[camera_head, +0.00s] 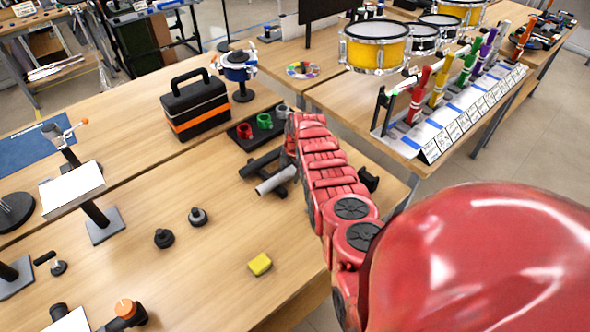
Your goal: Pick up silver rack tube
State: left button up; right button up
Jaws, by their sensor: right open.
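The silver tube (275,181) is a short grey cylinder lying tilted at a low black rack on the wooden table. Its far end runs behind my right arm. A black tube (259,164) lies beside it, farther back. My right arm comes in from the lower right and crosses over the table. My right gripper (293,120), at the arm's far end, is open; its fingers are small and hard to make out. It is past the tubes, near the tray of rings, with the arm covering part of the rack. My left gripper is not in view.
A black tray (254,127) with red and green rings lies behind the tubes. A black and orange toolbox (194,103) stands to its left. A yellow block (260,264) and two dark knobs (164,238) lie in front. The table between them is clear.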

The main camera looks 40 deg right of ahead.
grip_shut()
dwell(0.3)
jog(key=shift+r, duration=0.15)
dwell(0.3)
